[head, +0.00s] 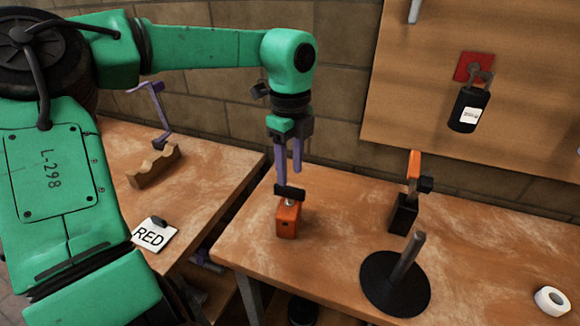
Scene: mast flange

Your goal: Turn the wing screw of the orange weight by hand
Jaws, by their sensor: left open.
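The orange weight (287,222) stands upright on the right-hand wooden bench, near its left edge. Its black wing screw (289,192) sits crosswise on top, on a short pale shaft. My left gripper (289,177) points down from above, with its two purple fingers just over the wing screw. The fingers are open, apart from each other. Whether a fingertip touches the wing screw I cannot tell. My right gripper does not show.
A black round base with a grey post (406,262) stands to the right. Behind it is a black holder with an orange-topped tool (413,166). A white tape roll (551,300) lies far right. A RED card (153,235) lies on the left bench, across a gap.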

